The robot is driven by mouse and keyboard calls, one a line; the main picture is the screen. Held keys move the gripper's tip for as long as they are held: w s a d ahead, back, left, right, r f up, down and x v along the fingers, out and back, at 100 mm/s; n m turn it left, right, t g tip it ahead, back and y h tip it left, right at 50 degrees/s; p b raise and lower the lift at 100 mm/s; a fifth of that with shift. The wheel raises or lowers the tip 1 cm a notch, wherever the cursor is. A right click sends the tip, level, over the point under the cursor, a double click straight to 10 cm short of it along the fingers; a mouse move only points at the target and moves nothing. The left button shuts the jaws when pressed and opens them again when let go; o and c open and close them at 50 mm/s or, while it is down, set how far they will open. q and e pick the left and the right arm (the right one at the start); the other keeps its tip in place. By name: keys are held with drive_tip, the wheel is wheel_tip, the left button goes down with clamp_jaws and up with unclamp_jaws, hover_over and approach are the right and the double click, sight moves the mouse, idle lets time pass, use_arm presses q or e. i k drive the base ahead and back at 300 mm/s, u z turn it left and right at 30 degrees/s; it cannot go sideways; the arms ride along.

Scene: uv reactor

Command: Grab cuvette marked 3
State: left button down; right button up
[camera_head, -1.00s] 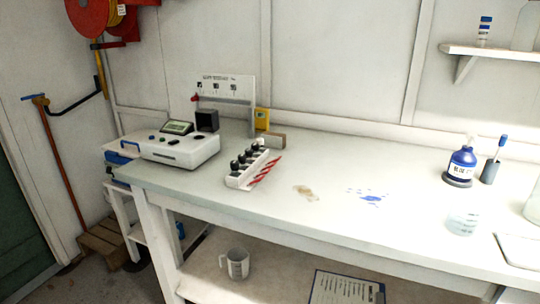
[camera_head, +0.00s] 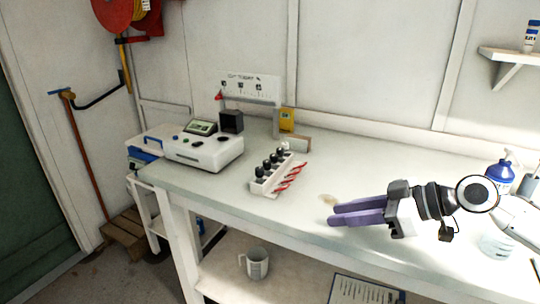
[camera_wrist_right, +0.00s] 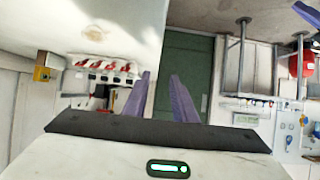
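Several black-capped cuvettes (camera_head: 270,167) stand in a row in a white rack (camera_head: 262,188) on the bench. No numbers on them can be read, so I cannot tell which is marked 3. The right gripper (camera_head: 331,213), with purple fingers, is in the head view, to the right of and nearer than the rack, pointing left. Its fingers are apart with nothing between them, as the right wrist view (camera_wrist_right: 161,82) also shows. The rack (camera_wrist_right: 100,74) with its red tags appears left of the fingers in the wrist view. The left gripper is not in view.
A white instrument (camera_head: 205,155) with a small screen stands left of the rack. A black box (camera_head: 231,121) and a yellow item (camera_head: 287,120) are behind. A blue bottle (camera_head: 499,173) is at the right. A mug (camera_head: 254,264) sits on the lower shelf.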

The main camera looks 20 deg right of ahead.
sight(273, 157)
drive_tip(key=i, duration=0.95)
drive_tip(key=u, duration=0.2)
